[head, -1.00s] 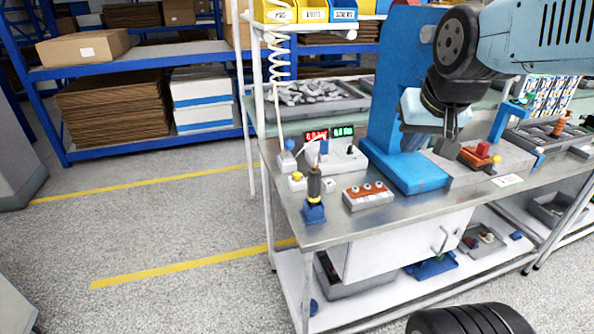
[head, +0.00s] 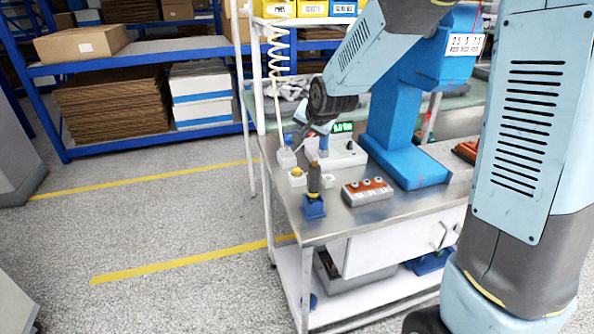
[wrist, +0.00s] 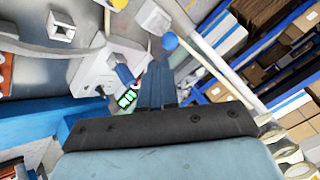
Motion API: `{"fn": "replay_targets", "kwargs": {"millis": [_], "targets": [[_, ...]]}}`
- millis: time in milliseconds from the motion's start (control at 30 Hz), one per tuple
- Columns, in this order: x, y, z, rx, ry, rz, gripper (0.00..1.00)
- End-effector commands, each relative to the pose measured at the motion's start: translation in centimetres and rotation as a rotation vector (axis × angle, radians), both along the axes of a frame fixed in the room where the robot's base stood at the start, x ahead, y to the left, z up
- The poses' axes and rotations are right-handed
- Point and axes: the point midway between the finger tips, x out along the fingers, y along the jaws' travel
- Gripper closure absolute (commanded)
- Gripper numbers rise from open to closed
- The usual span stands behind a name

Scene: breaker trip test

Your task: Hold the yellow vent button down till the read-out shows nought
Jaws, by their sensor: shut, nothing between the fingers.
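The yellow vent button (head: 297,171) sits on a small white box at the bench's left front corner. My gripper (head: 306,132) is shut and empty, behind and above the button and apart from it, near a blue ball knob (head: 288,138). In the wrist view the shut fingers (wrist: 158,82) point towards that blue knob (wrist: 170,41). A yellow cap, which looks like the button, shows at the top edge of the wrist view (wrist: 119,4). A green-lit read-out (head: 342,127) stands on the white unit; its digits are too small to read.
A screwdriver in a blue stand (head: 314,200) is just in front of the button. A blue lever (wrist: 125,75) rises from the white unit. A coiled hose (head: 277,70) hangs behind.

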Motion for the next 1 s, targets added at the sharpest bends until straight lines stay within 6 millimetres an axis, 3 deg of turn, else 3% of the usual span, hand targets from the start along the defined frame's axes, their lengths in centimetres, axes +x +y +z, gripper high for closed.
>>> {"fn": "replay_targets", "kwargs": {"millis": [200, 667, 1000], "targets": [[1.3, 1.6, -1.5, 0.044, -0.004, -0.014, 1.0], [1.3, 1.6, -1.9, 0.046, -0.004, -0.015, 1.0], [1.3, 1.6, -5.3, 0.044, 0.0, -0.015, 1.0]]}}
